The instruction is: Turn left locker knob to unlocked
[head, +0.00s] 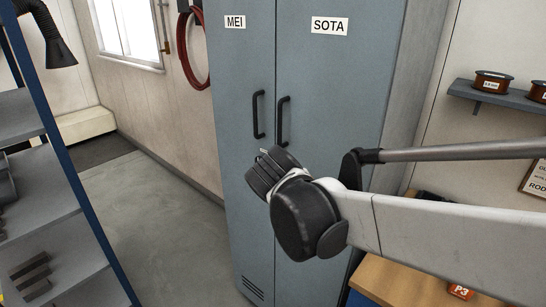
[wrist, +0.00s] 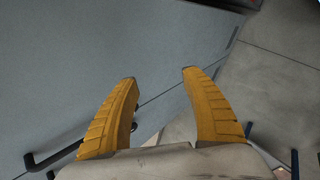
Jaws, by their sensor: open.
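A grey-blue locker (head: 240,70) stands ahead in the head view. Its left door is labelled MEI (head: 235,22) and its right door SOTA (head: 329,26). Each door has a black bar handle, the left one (head: 258,114) and the right one (head: 284,120). I cannot make out the left knob; my arm covers part of the doors below the handles. My gripper (wrist: 157,75) shows two yellow fingers spread apart with nothing between them, in front of the locker face. A black handle (wrist: 48,160) shows at lower left in the wrist view, partly behind the left finger.
A blue-framed shelf rack (head: 50,190) stands at left. A wall shelf with spools (head: 492,82) is at right, above a wooden bench top (head: 400,284). A red hose (head: 190,60) hangs on the back wall. The floor (head: 160,200) between rack and locker is clear.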

